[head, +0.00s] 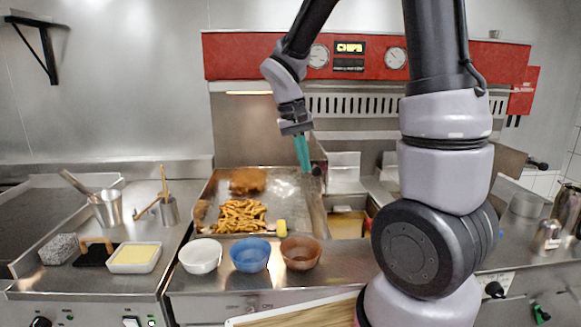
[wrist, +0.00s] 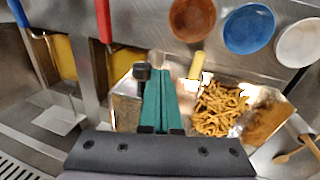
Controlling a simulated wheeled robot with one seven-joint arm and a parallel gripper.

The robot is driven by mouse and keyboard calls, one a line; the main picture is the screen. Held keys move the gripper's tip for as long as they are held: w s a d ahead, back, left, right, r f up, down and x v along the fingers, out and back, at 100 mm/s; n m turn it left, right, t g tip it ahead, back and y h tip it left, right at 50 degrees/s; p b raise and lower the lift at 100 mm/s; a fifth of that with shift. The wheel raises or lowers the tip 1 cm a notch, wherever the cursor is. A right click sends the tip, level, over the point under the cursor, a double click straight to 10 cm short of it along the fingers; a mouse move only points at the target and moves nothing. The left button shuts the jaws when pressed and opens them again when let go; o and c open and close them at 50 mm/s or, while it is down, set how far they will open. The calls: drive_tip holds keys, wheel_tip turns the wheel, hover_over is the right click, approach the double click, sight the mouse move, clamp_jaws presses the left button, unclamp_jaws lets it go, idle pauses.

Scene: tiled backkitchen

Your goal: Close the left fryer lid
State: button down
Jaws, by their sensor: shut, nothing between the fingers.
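The left fryer (head: 345,226) is uncovered, with yellow oil visible in its well; in the wrist view its oil (wrist: 122,60) also shows. Its lid appears to stand raised at the well's left side, seen nearly edge-on, with a dark handle knob (head: 317,171) sticking out towards the front. In the wrist view this black knob (wrist: 140,72) is just left of my fingers. My gripper (head: 306,168) has teal fingers pointing down, pressed together and empty. The fingertips (wrist: 164,62) are close beside the knob on its left in the head view; I cannot tell whether they touch.
A tray of fries (head: 240,215) lies left of the fryer. White, blue (head: 250,255) and brown bowls stand along the counter front. A red handle (wrist: 103,20) rises near the fryer. The red hood (head: 240,58) is above. Another raised lid (head: 508,165) stands at right.

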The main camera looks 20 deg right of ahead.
drive_tip(key=s+d+f+t+y, duration=0.1)
drive_tip(key=s+d+y, duration=0.15)
drive_tip(key=d, duration=0.75)
drive_tip(key=s+d+f+y, duration=0.2)
drive_tip(key=d+y, duration=0.1)
drive_tip(key=d, duration=0.8)
drive_tip(key=d+f+y, duration=0.3)
drive_tip(key=d+f, duration=0.1)
drive_tip(key=f, duration=0.1)
drive_tip(key=s+d+f+t+y, duration=0.1)
drive_tip(key=d+f+y, duration=0.3)
drive_tip(key=s+d+f+t+y, duration=0.1)
drive_tip(key=d+f+y, duration=0.3)
drive_tip(key=f, duration=0.1)
drive_tip(key=shift+f, duration=0.35)
drive_tip(key=shift+s+d+f, duration=0.1)
drive_tip(key=shift+d+f, duration=0.1)
drive_tip(key=shift+f, duration=0.85)
drive_tip(key=shift+s+f, duration=0.15)
drive_tip(key=shift+f, duration=0.3)
